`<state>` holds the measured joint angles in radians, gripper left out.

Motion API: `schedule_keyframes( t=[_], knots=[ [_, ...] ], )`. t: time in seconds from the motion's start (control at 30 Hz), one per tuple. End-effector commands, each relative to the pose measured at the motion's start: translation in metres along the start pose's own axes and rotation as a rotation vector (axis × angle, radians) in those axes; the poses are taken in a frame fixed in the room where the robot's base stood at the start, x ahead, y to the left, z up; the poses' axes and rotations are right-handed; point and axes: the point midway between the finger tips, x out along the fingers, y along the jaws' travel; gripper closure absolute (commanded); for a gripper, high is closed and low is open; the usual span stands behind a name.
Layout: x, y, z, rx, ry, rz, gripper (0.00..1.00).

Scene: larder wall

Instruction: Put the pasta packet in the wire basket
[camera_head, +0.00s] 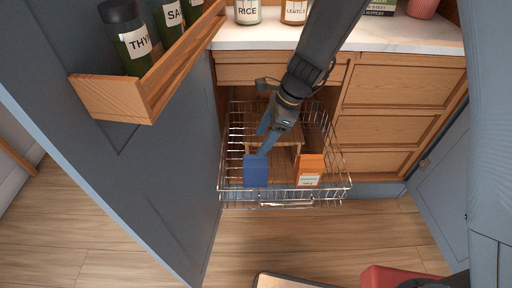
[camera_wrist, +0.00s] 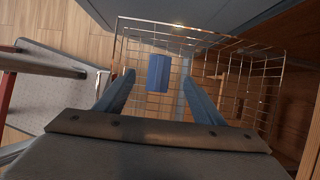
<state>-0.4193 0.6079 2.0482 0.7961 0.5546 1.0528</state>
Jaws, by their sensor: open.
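A blue packet (camera_head: 256,171) stands in the front left of the wire basket (camera_head: 335,187). An orange packet (camera_head: 310,170) with a pale label stands to its right, also in the basket. Neither packet's name is legible, so I cannot tell which is pasta. My gripper (camera_head: 262,143) is open and reaches down into the basket, just behind the blue packet. In the wrist view the blue packet (camera_wrist: 158,73) shows beyond and between my spread fingers (camera_wrist: 158,85), near the basket wires (camera_wrist: 240,46). I see no finger closed on it.
The basket is pulled out from the wooden cabinet. A blue door with a spice rack (camera_head: 110,98) stands open on the left. A marble counter (camera_head: 400,38) with a rice jar (camera_head: 247,12) and a lentils jar (camera_head: 294,12) lies behind.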

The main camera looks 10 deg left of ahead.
Motion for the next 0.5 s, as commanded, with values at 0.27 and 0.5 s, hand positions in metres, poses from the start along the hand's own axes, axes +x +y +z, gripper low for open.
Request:
schedule_keyframes(
  t=[0.27,0.5],
  knots=[
    [-0.021,0.0,-0.001,0.0,0.0,0.001,0.38],
    [-0.024,0.001,-0.003,-0.007,0.002,-0.001,0.38]
  ],
)
